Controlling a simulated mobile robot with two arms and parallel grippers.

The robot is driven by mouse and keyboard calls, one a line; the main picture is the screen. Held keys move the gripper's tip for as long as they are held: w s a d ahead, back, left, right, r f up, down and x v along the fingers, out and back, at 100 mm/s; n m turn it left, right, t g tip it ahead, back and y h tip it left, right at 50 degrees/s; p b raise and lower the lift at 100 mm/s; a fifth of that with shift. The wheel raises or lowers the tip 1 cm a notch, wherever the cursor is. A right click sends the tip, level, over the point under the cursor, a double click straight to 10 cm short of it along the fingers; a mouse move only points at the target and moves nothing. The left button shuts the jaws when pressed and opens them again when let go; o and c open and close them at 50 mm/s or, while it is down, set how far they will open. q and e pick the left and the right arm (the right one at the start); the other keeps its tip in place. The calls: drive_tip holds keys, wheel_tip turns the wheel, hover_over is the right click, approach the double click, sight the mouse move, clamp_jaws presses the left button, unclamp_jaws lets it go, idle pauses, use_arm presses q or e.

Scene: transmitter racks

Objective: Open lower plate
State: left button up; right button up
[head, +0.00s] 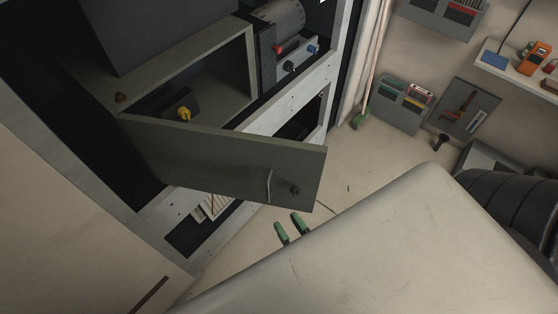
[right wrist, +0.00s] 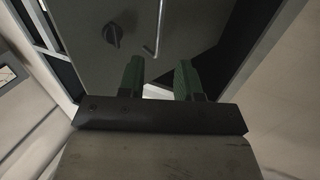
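The lower plate (head: 215,158) is a grey-green panel that stands swung out from the rack, so the compartment (head: 205,85) behind it shows. It has a thin bar handle (head: 269,186) and a black knob (head: 295,189) near its right end. In the right wrist view the plate (right wrist: 185,22), handle (right wrist: 160,30) and knob (right wrist: 112,34) lie beyond my fingers. My right gripper (head: 287,222) has green fingers, which are apart and empty just below the plate's handle end. In its wrist view the gripper (right wrist: 160,70) shows a clear gap. My left gripper is out of view.
A yellow knob (head: 184,114) sits inside the compartment. The white rack frame (head: 290,93) runs beside it, with a motor-like unit (head: 280,20) above. At the right are wall bins (head: 402,105), a tool board (head: 463,108) and a shelf (head: 520,72).

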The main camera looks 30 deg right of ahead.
drive_tip(key=shift+s, duration=0.4)
drive_tip(key=shift+c, duration=0.4)
